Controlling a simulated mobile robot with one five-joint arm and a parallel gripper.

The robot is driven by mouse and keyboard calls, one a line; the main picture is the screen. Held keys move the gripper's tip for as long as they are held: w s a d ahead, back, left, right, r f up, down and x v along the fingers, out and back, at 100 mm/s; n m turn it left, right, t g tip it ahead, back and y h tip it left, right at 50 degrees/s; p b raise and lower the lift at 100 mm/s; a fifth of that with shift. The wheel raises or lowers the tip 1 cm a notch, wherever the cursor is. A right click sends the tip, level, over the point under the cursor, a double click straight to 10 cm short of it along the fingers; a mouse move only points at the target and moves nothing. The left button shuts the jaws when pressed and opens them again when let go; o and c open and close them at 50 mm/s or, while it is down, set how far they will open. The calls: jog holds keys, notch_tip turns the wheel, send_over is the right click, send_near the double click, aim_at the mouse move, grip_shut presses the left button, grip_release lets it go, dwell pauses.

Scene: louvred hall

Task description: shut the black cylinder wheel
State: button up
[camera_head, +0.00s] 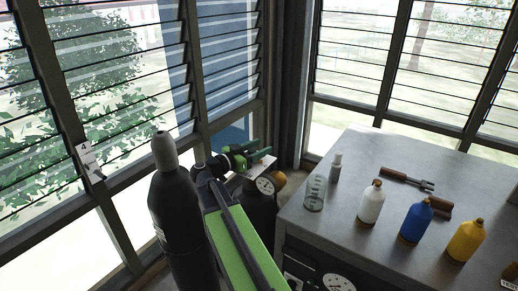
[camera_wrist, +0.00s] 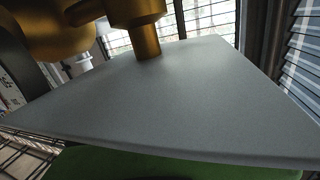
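A tall black cylinder (camera_head: 178,225) with a grey cap stands upright in the left foreground of the head view. A second dark cylinder (camera_head: 258,213) stands behind my arm, with a round white-faced gauge (camera_head: 265,186) at its top. My gripper (camera_head: 262,154), green and black, is above the gauge, beside a pale plate (camera_head: 262,169). In the wrist view a broad pale grey plate (camera_wrist: 165,105) fills the middle, with a brass fitting (camera_wrist: 138,12) beyond its far edge. The wheel is not clearly visible, and the gripper's hold is unclear.
A grey bench (camera_head: 345,235) at right holds a clear jar (camera_head: 315,192), a white bottle (camera_head: 372,203), a blue bottle (camera_head: 416,221), a yellow bottle (camera_head: 465,240) and a dark hand tool (camera_head: 408,181). Louvred windows (camera_head: 105,75) close off the left and back. A numbered tag (camera_head: 87,158) hangs at left.

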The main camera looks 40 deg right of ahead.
jog(key=s+a, duration=0.1)
jog(key=a, duration=1.6)
jog(key=shift+a, duration=0.2)
jog(key=shift+w, duration=0.1)
